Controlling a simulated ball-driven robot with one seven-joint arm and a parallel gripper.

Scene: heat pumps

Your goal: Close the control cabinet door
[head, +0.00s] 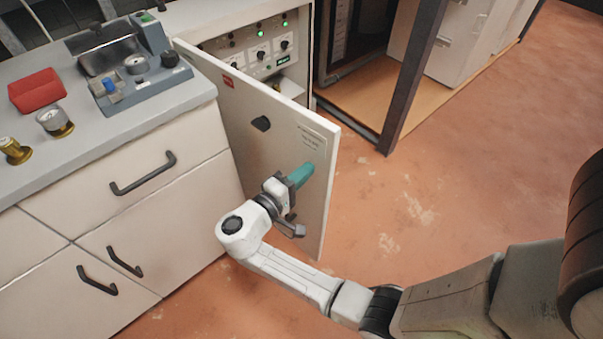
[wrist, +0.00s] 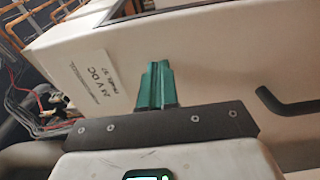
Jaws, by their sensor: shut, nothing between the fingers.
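The control cabinet door (head: 262,125) is a white panel that stands swung open, with a dark knob (head: 261,123) and a small printed label near its free edge. The open cabinet (head: 262,50) behind it shows a panel of knobs and lights. My gripper (head: 301,174) has teal fingers, shut and empty, at the door's outer face near the free edge. In the wrist view the teal fingers (wrist: 155,85) point at the white door (wrist: 215,50), with the label "24 V DC" to their left. I cannot tell whether the fingertips touch the door.
A drawer unit with dark handles (head: 143,174) stands left of the door. Its grey top holds a red tray (head: 37,91), gauges (head: 54,121) and a grey device (head: 143,80). A dark frame post (head: 412,75) stands to the right. The reddish floor (head: 450,160) is clear at right.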

